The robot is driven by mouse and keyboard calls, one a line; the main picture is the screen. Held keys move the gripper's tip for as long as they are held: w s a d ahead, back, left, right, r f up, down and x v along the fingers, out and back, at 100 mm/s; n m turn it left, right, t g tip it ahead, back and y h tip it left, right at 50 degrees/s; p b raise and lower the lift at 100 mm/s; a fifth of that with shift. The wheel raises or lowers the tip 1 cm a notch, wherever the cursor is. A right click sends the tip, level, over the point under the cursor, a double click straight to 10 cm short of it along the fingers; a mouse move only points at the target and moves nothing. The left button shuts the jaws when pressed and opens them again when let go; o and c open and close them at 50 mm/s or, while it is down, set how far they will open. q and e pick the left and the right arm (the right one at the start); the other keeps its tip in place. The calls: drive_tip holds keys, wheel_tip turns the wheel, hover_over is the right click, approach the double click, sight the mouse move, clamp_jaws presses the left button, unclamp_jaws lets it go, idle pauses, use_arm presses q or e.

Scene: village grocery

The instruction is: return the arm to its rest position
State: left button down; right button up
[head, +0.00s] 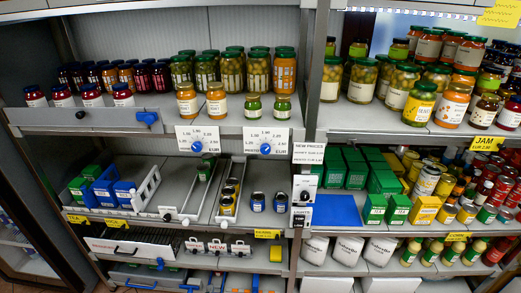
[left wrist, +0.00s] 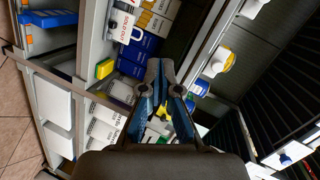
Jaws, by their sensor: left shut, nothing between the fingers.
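My left gripper (left wrist: 161,68) shows in the left wrist view, its dark fingers together and nothing between them. It is in front of shelves that hold blue and white boxes (left wrist: 138,48). The left wrist view is turned, so the shelves run steeply across it. I cannot make out either gripper clearly in the head view. My right gripper is not in view.
In the head view, jars (head: 257,73) stand on the upper left shelf and more jars (head: 421,102) on the upper right. Blue boxes (head: 105,185) and green boxes (head: 383,182) stand on the middle shelves. A blue mat (head: 336,210) is bare. The left wrist view shows floor tiles (left wrist: 18,120).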

use_arm(q)
drive_tip(key=s+a+f+n+g+p, duration=0.1)
drive_tip(key=s+a+f+n+g, duration=0.25)
drive_tip(key=s+f, duration=0.75)
drive_tip(key=s+f+n+g, duration=0.2)
drive_tip(key=s+f+g, duration=0.1)
drive_tip(key=s, duration=0.6)
drive_tip(key=s+d+f+n+g+p, duration=0.1)
drive_tip(key=s+f+n+g, duration=0.2)
drive_tip(key=s, duration=0.7)
drive_tip(key=s+d+f+n+g+h+p, duration=0.1)
drive_tip(key=s+f+n+g, duration=0.2)
drive_tip(key=s+f, duration=0.3)
drive_tip(key=s, duration=0.4)
drive_tip(key=shift+d+f, duration=0.25)
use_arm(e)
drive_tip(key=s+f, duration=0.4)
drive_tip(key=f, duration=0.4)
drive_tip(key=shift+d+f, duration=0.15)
use_arm(q)
drive_tip(key=shift+a, duration=0.2)
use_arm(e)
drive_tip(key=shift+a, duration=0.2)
use_arm(q)
drive_tip(key=shift+w+d, duration=0.1)
drive_tip(key=shift+d, duration=0.05)
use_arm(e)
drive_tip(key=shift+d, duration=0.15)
